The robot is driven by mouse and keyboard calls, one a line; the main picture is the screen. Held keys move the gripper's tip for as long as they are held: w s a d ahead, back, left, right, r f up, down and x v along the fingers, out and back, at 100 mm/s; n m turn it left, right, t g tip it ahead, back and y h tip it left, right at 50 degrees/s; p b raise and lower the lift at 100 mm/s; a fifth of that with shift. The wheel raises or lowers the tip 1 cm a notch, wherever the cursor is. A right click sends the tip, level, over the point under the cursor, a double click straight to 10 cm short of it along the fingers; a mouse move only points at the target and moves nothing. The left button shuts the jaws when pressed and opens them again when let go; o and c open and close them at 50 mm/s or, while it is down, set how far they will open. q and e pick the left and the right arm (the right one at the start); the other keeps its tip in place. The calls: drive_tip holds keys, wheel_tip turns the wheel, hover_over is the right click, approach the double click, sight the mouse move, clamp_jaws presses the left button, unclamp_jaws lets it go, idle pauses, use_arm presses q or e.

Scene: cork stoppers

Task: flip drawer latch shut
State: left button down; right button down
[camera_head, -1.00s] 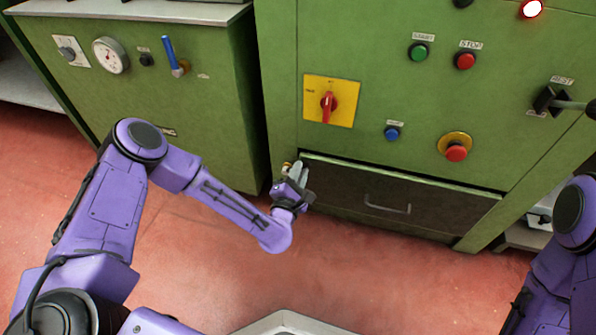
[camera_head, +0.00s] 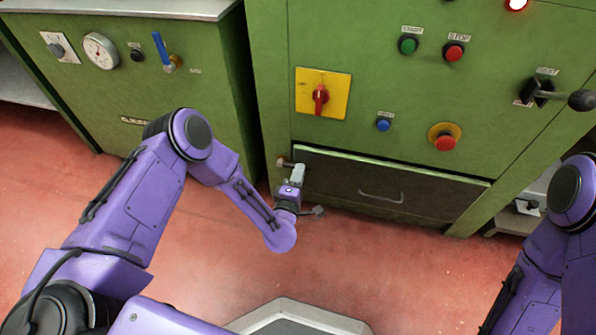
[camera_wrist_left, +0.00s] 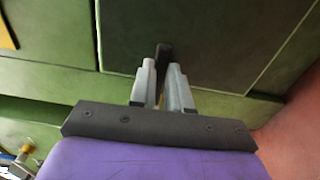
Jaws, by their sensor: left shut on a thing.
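The latch mount (camera_head: 284,162) shows as a small brass-coloured knob at the drawer's upper left corner. My left gripper (camera_head: 298,173) is at that corner, just right of the mount. In the left wrist view my left gripper (camera_wrist_left: 162,82) is shut on the latch's dark lever (camera_wrist_left: 163,55), which stands between the two grey fingers. The fingers hide part of the latch in the head view. My right gripper is out of view.
Above the drawer are a red rotary switch (camera_head: 320,95) on a yellow plate, a blue button (camera_head: 383,124) and a red emergency button (camera_head: 445,141). A black lever (camera_head: 560,96) sticks out at the right. Red floor (camera_head: 400,270) in front is clear.

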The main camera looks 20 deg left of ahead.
use_arm(q)
drive_tip(key=shift+s+f, duration=0.1)
drive_tip(key=shift+f, duration=0.15)
idle(0.3)
drive_tip(key=c, duration=1.1)
unclamp_jaws()
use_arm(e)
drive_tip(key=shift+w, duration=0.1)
